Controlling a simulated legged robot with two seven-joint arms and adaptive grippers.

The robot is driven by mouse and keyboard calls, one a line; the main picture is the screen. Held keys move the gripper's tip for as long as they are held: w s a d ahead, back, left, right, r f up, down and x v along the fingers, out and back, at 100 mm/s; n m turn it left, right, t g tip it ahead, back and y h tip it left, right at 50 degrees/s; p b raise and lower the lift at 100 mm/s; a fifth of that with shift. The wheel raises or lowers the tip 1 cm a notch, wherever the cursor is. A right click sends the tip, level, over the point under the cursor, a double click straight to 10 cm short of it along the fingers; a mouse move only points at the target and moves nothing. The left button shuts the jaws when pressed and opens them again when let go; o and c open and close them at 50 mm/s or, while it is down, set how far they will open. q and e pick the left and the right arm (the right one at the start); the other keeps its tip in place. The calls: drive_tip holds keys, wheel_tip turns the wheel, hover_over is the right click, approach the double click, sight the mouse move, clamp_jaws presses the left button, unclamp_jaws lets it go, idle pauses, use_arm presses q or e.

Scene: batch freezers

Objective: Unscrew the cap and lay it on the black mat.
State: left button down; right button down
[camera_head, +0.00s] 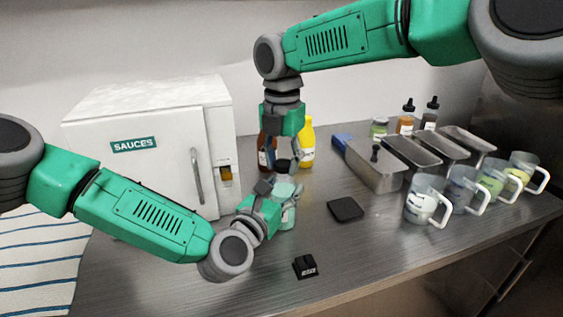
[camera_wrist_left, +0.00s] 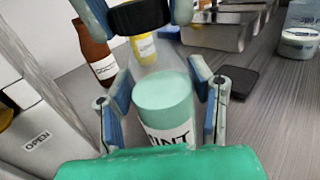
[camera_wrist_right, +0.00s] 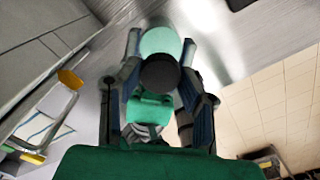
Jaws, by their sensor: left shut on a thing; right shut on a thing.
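The bottle with mint-green contents and a "MINT" label (camera_wrist_left: 165,105) stands on the steel counter; it also shows in the head view (camera_head: 287,214). My left gripper (camera_head: 272,192) is shut around its body from the side. The black cap (camera_wrist_left: 140,16) is above the bottle, between the fingers of my right gripper (camera_head: 281,160), which reaches down from above and is shut on it. The cap also shows in the right wrist view (camera_wrist_right: 160,73). I cannot tell whether the cap still touches the bottle's neck. The black mat (camera_head: 345,208) lies bare to the right of the bottle.
A white "SAUCES" freezer (camera_head: 145,150) stands at the left. A brown bottle (camera_head: 266,150) and a yellow bottle (camera_head: 307,142) are behind my grippers. Metal pans (camera_head: 375,165) and handled jugs (camera_head: 424,199) stand at the right. A small black block (camera_head: 305,266) lies near the front.

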sight(282, 163)
use_arm(q)
drive_tip(key=shift+f, duration=0.2)
use_arm(e)
drive_tip(key=shift+s, duration=0.1)
use_arm(q)
drive_tip(key=shift+w, duration=0.1)
use_arm(e)
drive_tip(key=shift+r, duration=1.05)
use_arm(q)
drive_tip(key=shift+a, duration=0.1)
use_arm(e)
drive_tip(key=shift+r, duration=2)
use_arm(q)
drive_tip(key=c, duration=0.9)
unclamp_jaws()
drive_tip(key=shift+o, duration=1.3)
drive_tip(key=shift+r, duration=0.1)
